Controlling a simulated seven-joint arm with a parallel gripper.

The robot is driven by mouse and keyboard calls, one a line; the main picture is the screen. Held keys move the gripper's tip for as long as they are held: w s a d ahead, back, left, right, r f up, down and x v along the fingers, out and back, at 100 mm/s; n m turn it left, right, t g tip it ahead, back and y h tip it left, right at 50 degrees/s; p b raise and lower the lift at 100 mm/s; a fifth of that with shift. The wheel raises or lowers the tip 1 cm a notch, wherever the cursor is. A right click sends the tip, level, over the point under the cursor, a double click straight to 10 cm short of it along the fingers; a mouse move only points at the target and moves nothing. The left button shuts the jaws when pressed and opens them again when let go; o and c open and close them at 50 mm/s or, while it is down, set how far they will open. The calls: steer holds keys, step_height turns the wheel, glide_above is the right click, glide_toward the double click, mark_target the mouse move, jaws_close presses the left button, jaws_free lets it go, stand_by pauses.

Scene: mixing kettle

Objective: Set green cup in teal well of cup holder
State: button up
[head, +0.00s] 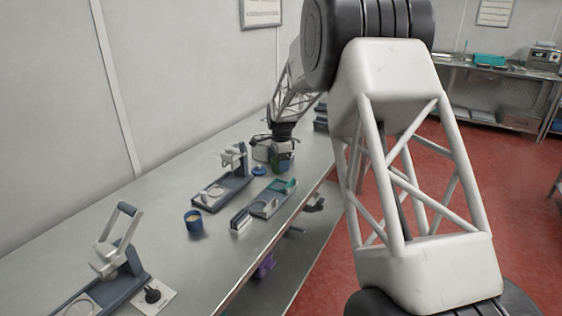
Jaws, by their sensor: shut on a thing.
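My gripper (273,154) is at the far part of the long metal bench, small and partly hidden in the head view. It is shut on the green cup (284,163), which shows as a dark green shape under the wrist. A low grey-blue tray with a teal part (290,185), which looks like the cup holder (262,208), lies on the bench just nearer to the camera than the gripper. Its wells are too small to make out clearly. I cannot tell whether the cup touches the bench or the holder.
A blue cup (193,222) stands on the bench nearer the camera. A blue-grey press-like device (223,188) stands left of the holder, and another lever device (116,262) is at the front left. The wall bounds the bench's left side.

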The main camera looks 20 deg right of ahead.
steer(key=shift+f, duration=2.7)
